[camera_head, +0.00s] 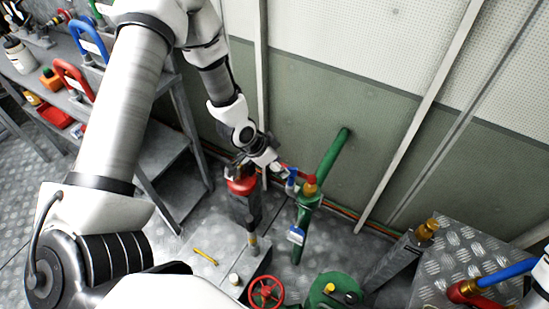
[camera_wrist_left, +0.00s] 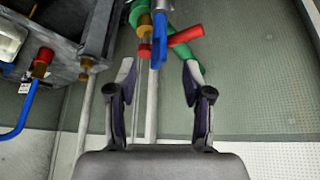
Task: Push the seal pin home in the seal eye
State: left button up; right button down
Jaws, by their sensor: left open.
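My left gripper (camera_head: 276,167) reaches down to a green pipe (camera_head: 331,153) with a brass-and-red valve fitting (camera_head: 310,185). In the left wrist view my left gripper (camera_wrist_left: 158,78) has its fingers spread, with nothing held between them. Just beyond the fingertips are a blue piece (camera_wrist_left: 158,52), a red bar (camera_wrist_left: 186,36) and a red-tipped brass fitting (camera_wrist_left: 144,30). In the head view the blue piece (camera_head: 292,178) hangs close beside the gripper. I cannot tell which small part is the seal pin or the seal eye. My right gripper is not in view.
A red-topped grey post (camera_head: 243,186) stands close to the gripper. A red handwheel (camera_head: 265,292) and a blue-and-white tag (camera_head: 296,236) are nearer. A shelf (camera_head: 110,95) with shackles and bottles is at left. A ribbed wall (camera_head: 390,110) stands behind.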

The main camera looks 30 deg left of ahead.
pick_arm(q)
jog(key=shift+v, duration=1.55)
